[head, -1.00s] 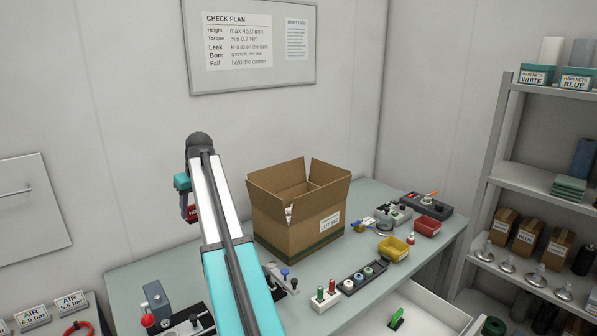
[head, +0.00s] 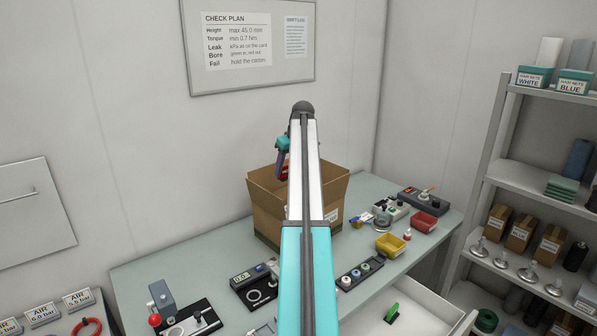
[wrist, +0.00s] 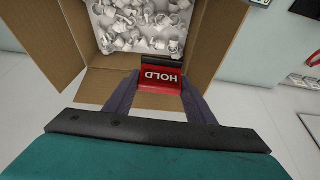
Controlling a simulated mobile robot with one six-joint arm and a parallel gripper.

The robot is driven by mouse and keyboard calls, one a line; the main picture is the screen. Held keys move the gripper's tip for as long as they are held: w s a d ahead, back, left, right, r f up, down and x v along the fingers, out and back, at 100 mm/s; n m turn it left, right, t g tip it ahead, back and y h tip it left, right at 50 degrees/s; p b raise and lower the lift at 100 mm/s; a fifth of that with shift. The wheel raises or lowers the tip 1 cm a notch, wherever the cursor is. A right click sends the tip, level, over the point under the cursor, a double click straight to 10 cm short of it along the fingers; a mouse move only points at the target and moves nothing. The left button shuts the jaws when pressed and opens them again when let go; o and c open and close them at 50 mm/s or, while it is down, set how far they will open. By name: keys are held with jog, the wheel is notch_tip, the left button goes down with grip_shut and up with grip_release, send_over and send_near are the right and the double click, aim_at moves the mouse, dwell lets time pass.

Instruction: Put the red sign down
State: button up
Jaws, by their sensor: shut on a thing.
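The red sign (wrist: 161,78), marked HOLD, is between the two fingers of my gripper (wrist: 156,92) in the wrist view. The gripper is shut on it. In the head view the red sign (head: 284,173) shows as a small red patch above the open carton's left part, below my gripper (head: 282,160). The cardboard carton (head: 262,208) stands open on the bench with its flaps up. In the wrist view the carton (wrist: 205,45) lies beneath the sign, with many white caps (wrist: 135,25) inside. My arm hides the carton's middle in the head view.
The bench (head: 215,252) holds a gauge (head: 242,277) at the front left. A yellow bin (head: 391,247) and a red bin (head: 424,222) stand right of the carton. An open drawer (head: 420,310) juts out at the front right. The shelf rack (head: 530,178) stands at right.

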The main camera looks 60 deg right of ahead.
notch_tip(320, 180, down, 8)
jog(key=s+d, duration=0.1)
jog(key=shift+r, duration=0.25)
jog(key=shift+s+d, duration=0.1)
jog(key=shift+f+p, duration=1.3)
jog(key=shift+f, duration=1.8)
jog(key=shift+f, duration=0.15)
notch_tip(320, 180, down, 2)
jog(key=shift+f+p, duration=0.1)
jog(key=shift+p, duration=0.65)
jog(key=shift+f, duration=0.65)
jog(key=shift+f, duration=0.15)
